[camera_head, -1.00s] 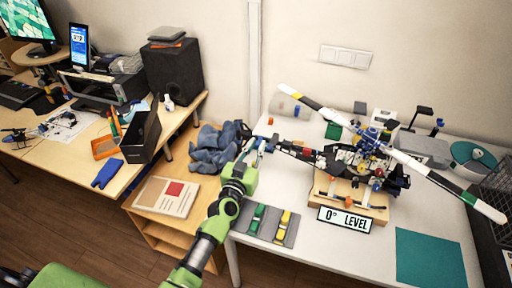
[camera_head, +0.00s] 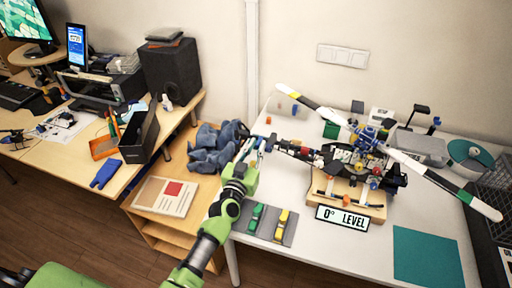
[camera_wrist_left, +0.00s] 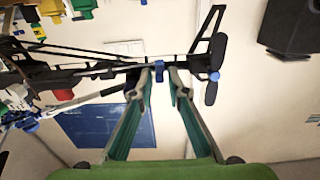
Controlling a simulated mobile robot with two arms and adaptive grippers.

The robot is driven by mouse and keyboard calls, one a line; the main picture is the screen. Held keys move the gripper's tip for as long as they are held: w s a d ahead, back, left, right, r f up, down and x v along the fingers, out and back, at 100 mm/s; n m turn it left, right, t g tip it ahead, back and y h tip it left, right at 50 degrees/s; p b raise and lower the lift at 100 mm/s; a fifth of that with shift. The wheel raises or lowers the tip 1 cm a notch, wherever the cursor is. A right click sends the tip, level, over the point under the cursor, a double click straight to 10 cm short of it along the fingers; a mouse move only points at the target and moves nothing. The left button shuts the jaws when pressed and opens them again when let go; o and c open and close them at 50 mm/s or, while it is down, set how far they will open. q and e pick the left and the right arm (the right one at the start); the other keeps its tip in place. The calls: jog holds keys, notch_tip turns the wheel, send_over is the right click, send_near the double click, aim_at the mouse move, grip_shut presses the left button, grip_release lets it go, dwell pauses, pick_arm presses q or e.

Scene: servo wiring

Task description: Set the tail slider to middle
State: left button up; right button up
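The model helicopter (camera_head: 345,160) stands on a wooden stand, with its tail boom (camera_head: 285,147) reaching left. A sign on the stand (camera_head: 342,218) reads "0° LEVEL". My left gripper (camera_head: 256,146) is at the tail end of the boom. In the left wrist view, a small blue slider (camera_wrist_left: 158,73) sits on the thin dark boom between the two fingertips of my left gripper (camera_wrist_left: 162,79). The fingers are apart, with the left tip very near the slider and a narrow gap on the right. Contact cannot be told. The tail rotor (camera_wrist_left: 213,68) is just right of them. My right gripper is not in view.
A grey tray (camera_head: 266,225) with green and yellow pieces lies on the white table's front left. A teal mat (camera_head: 428,258) lies front right. Blue cloth (camera_head: 215,145) lies left of the tail. A black mesh basket (camera_head: 490,185) stands at the right edge.

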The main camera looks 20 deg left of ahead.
pick_arm(q)
jog(key=s, duration=1.2)
jog(key=shift+a, duration=0.2)
jog(key=shift+d, duration=0.1)
